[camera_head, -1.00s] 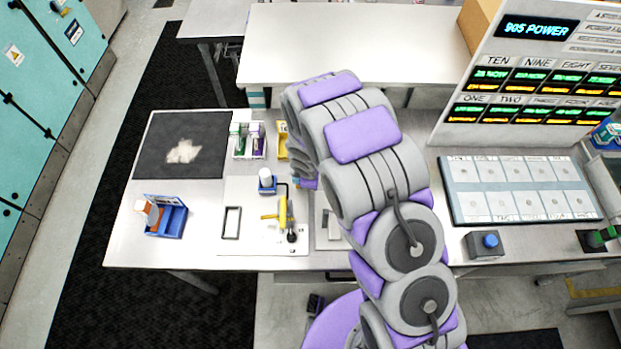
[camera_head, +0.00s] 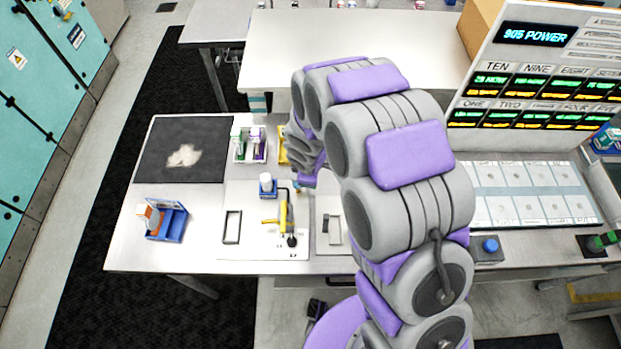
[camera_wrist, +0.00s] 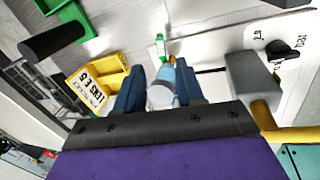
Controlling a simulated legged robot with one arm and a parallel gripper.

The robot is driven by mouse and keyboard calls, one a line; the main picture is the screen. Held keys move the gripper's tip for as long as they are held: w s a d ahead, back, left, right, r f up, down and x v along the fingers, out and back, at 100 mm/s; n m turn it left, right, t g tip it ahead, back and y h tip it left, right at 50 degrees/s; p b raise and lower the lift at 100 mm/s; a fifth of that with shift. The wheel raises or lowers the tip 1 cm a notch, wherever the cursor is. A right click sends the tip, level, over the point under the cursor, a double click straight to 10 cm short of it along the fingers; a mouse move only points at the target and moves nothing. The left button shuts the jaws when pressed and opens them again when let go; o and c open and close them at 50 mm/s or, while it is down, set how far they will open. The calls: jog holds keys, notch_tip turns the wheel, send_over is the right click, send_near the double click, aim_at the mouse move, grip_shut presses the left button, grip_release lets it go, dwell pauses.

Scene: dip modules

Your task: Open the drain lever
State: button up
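The drain lever appears to be the yellow lever (camera_head: 284,212) on a white plate on the bench, beside a black knob (camera_head: 291,241). In the wrist view, a yellow bar (camera_wrist: 292,134) runs out from a grey block (camera_wrist: 253,78) at the right, with the black knob (camera_wrist: 285,49) above. My gripper (camera_wrist: 160,82) is open, its two dark blue fingers apart and to the left of the grey block. My arm hides most of the gripper there.
A yellow labelled bin (camera_wrist: 98,88) lies left of my fingers in the wrist view. A blue box (camera_head: 171,222) and dark mat (camera_head: 150,165) are on the bench's left. A blue button box (camera_head: 488,248) and panel (camera_head: 530,195) are at the right.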

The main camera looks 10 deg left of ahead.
jog(key=v, duration=0.8)
jog(key=shift+r, duration=0.25)
jog(key=shift+d, duration=0.1)
jog(key=s+d+r+m+g+h+b, duration=0.1)
jog(key=s+d+r+m+b, duration=0.3)
jog(key=d, duration=0.6)
jog(key=s+d+r+m+g+h+b, duration=0.1)
jog(key=s+d+m+b, duration=0.2)
jog(key=s+d+m, duration=0.5)
jog(key=s+d+m+g+y+b, duration=0.1)
jog(key=s+d+m+b, duration=0.1)
jog(key=s, duration=0.5)
jog(key=s+d+m+g+b, duration=0.1)
jog(key=s+d+m+b, duration=0.2)
jog(key=s+d+m, duration=0.2)
jog(key=s, duration=0.2)
jog(key=shift+s+y+b, duration=0.3)
jog(key=shift+y, duration=0.1)
